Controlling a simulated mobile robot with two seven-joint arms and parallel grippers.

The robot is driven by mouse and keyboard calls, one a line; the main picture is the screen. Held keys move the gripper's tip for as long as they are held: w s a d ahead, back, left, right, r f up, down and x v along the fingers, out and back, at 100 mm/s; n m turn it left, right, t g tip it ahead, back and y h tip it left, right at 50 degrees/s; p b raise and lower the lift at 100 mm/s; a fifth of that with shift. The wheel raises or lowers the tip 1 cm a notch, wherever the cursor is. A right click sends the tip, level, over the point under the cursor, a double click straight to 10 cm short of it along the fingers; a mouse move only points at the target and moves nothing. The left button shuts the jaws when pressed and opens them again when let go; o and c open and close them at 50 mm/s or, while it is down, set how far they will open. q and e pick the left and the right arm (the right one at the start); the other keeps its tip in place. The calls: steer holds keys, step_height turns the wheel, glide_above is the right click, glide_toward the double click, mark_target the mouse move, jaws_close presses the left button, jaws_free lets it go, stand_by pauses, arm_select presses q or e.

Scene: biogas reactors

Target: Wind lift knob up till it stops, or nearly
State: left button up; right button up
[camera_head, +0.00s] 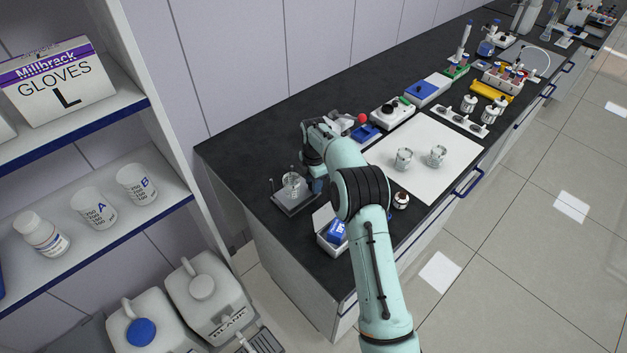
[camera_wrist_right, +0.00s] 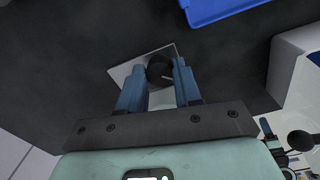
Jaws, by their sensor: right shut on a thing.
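The dark round lift knob (camera_wrist_right: 158,69) shows between the two blue fingers of my right gripper (camera_wrist_right: 160,78) in the right wrist view. The gripper is shut on it. A light grey plate (camera_wrist_right: 126,71) lies behind the knob, partly hidden by the fingers. In the head view my right gripper (camera_head: 318,186) points down beside a small grey stand (camera_head: 296,207) that carries a glass beaker (camera_head: 292,183). My arm hides the knob there. My left gripper is not in view.
A white box with blue contents (camera_head: 331,235) and a small brown-and-white jar (camera_head: 401,200) are near the bench's front edge. A white mat (camera_head: 440,150) holds two beakers. The black bench left of the stand is bare.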

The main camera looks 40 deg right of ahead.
steer(key=o, duration=0.8)
steer(key=shift+c, duration=0.2)
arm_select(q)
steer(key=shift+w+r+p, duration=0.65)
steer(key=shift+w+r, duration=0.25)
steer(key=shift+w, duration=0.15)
arm_select(e)
step_height(320, 180, up, 13)
steer(key=shift+s+r, duration=0.2)
